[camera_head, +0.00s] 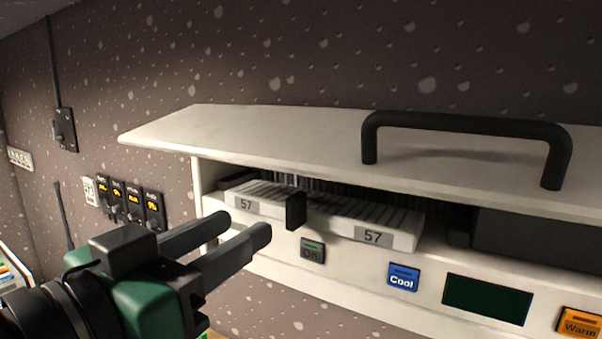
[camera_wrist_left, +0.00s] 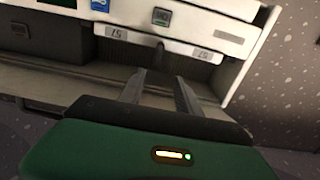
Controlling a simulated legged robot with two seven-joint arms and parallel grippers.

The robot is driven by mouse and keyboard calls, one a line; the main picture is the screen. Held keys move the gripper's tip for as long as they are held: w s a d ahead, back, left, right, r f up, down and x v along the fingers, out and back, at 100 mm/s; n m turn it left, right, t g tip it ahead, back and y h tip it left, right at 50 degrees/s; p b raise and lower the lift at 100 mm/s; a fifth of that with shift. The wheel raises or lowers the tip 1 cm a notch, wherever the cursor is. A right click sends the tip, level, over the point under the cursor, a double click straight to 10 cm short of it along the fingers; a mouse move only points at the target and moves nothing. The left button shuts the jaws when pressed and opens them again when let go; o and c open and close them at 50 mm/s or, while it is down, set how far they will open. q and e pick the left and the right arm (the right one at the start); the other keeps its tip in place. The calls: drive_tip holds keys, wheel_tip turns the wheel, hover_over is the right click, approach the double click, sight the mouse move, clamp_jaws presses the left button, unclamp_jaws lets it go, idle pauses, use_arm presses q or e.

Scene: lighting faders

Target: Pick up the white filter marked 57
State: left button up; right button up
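The white filter marked 57 (camera_head: 338,215) sits in an opening of the white unit, under its top panel. It has a grey 57 label at each end, dark slats, and a black tab (camera_head: 296,210) at the middle of its front. It also shows upside down in the left wrist view (camera_wrist_left: 180,46). My left gripper (camera_head: 245,223) is in front of and left of the filter in the head view. Its two fingers point toward the filter, apart and with nothing between them. The fingers also show in the left wrist view (camera_wrist_left: 160,78), apart from the filter. My right gripper is in neither view.
The white unit's top panel (camera_head: 260,140) overhangs the filter and carries a black bar handle (camera_head: 465,122). Below the filter are the On button (camera_head: 312,251), the Cool button (camera_head: 403,277), a dark green display (camera_head: 487,300) and the Warm button (camera_head: 580,323). Small switches (camera_head: 133,202) hang on the left wall.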

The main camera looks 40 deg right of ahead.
use_arm(q)
drive_tip(key=p, duration=0.2)
approach(304, 199)
drive_tip(key=x, duration=0.3)
drive_tip(key=shift+w+d+f, duration=0.1)
drive_tip(key=shift+d+f, duration=0.05)
drive_tip(key=shift+d, duration=0.05)
drive_tip(key=x, duration=0.2)
drive_tip(key=w+x, duration=0.1)
drive_tip(key=x, duration=0.2)
drive_tip(key=shift+a+p, duration=0.1)
drive_tip(key=shift+p, duration=0.2)
drive_tip(key=shift+w+d, duration=0.25)
drive_tip(key=shift+d, duration=0.35)
drive_tip(key=shift+c, duration=0.4)
drive_tip(key=shift+d+f, duration=0.1)
drive_tip(key=shift+d, duration=0.25)
drive_tip(key=c, duration=0.5)
clamp_jaws()
drive_tip(key=shift+a, duration=0.4)
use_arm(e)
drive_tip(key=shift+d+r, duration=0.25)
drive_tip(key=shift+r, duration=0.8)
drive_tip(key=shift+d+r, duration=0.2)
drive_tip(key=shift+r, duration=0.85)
use_arm(q)
drive_tip(key=shift+d, duration=0.3)
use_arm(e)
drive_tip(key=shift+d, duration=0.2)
